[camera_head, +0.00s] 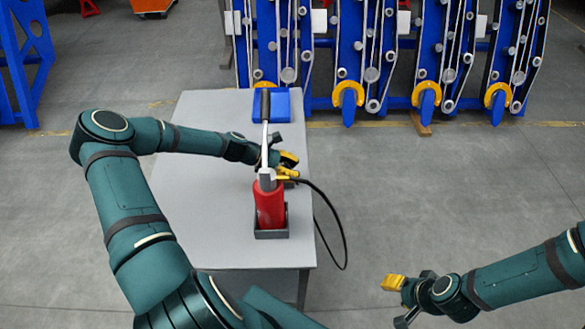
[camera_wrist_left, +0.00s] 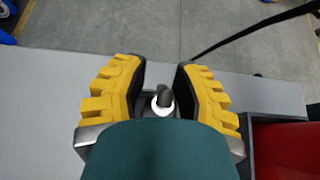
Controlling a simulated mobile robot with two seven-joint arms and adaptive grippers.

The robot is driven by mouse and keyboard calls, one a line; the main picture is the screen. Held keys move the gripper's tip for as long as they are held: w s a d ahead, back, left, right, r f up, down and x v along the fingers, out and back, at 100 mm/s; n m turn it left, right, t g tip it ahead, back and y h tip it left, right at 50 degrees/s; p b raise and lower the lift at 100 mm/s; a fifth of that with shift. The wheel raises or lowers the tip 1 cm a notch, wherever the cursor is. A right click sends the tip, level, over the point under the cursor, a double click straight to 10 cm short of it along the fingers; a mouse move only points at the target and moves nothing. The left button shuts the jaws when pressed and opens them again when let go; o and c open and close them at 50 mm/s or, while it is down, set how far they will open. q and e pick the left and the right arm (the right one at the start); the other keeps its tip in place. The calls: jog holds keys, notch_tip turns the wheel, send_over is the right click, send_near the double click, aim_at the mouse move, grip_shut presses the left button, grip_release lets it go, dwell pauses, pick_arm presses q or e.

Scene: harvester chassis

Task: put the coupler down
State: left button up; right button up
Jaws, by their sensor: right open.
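The coupler (camera_wrist_left: 163,101), a small dark piece with a pale ring, sits between the yellow fingers of my left gripper (camera_wrist_left: 160,85) in the left wrist view. The fingers stand part-way apart with the coupler between them; their lower ends are hidden by my wrist. In the head view my left gripper (camera_head: 288,166) is over the table, just behind the red pump, where its fingers mostly hide the coupler. A black hose (camera_head: 335,220) runs from there over the table's right edge and hangs in a loop. My right gripper (camera_head: 394,283) is open and empty, off the table's right side.
The red pump (camera_head: 269,207) with a long upright handle stands in a dark holder on the grey table (camera_head: 190,215). A blue tray (camera_head: 280,106) lies at the table's far end. Blue harvester frames (camera_head: 350,60) stand behind. The table's left part is clear.

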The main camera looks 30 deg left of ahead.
pick_arm(q)
jog(key=shift+r, duration=0.1)
jog(key=p+v, duration=0.1)
jog(key=v, duration=1.1)
jog(key=shift+s+d, duration=0.1)
dwell(0.4)
